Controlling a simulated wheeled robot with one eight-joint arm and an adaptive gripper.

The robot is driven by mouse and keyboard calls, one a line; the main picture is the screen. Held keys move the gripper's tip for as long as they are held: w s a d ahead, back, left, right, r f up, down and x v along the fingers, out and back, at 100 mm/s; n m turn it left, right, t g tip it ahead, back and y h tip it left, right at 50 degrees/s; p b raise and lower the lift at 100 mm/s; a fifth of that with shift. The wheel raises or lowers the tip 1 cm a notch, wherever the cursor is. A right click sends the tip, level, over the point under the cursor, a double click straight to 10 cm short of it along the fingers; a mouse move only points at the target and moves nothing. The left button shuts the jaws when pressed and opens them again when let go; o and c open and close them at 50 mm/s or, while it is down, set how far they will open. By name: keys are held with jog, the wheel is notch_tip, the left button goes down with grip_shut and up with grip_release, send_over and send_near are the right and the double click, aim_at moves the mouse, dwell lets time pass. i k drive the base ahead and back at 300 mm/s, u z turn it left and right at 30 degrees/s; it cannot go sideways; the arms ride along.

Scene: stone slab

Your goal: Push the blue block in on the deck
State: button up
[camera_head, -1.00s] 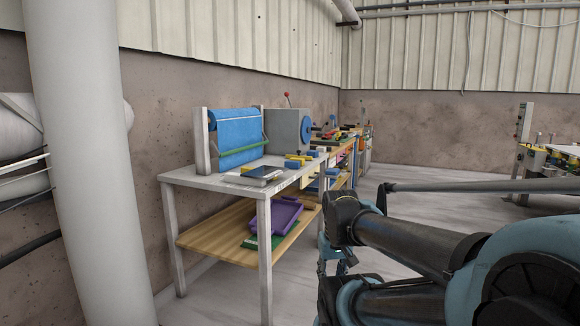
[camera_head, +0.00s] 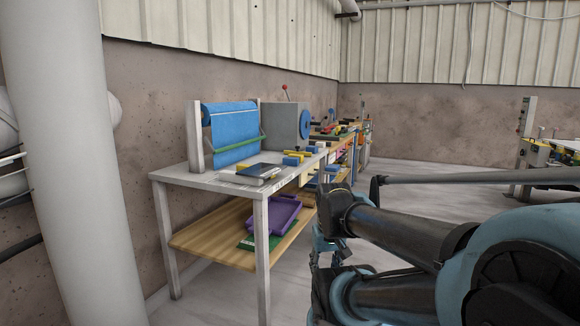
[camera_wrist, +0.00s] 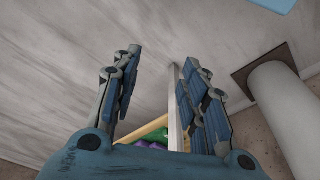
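A white table (camera_head: 215,179) stands at the centre left; its top may be the deck. A small blue block (camera_head: 292,161) lies near the table's right edge, beside yellow pieces. Another small blue piece (camera_head: 312,149) lies farther back, so I cannot tell which one the task means. My gripper is mostly hidden behind my arm in the head view, low and right of the table. In the wrist view my gripper (camera_wrist: 162,56) is open, its two fingers apart with nothing between them. No blue block can be made out in the wrist view.
A blue roll on a stand (camera_head: 231,128) and a grey machine (camera_head: 285,122) stand on the table. A dark tablet-like slab (camera_head: 259,170) lies near the front. The lower shelf (camera_head: 210,240) holds a purple tray (camera_head: 274,214). A thick white pillar (camera_head: 75,170) stands left. Floor is clear behind my arm.

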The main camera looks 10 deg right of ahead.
aim_at(288, 161)
jog(key=z, duration=0.6)
jog(key=i, duration=1.7)
jog(key=u, duration=0.25)
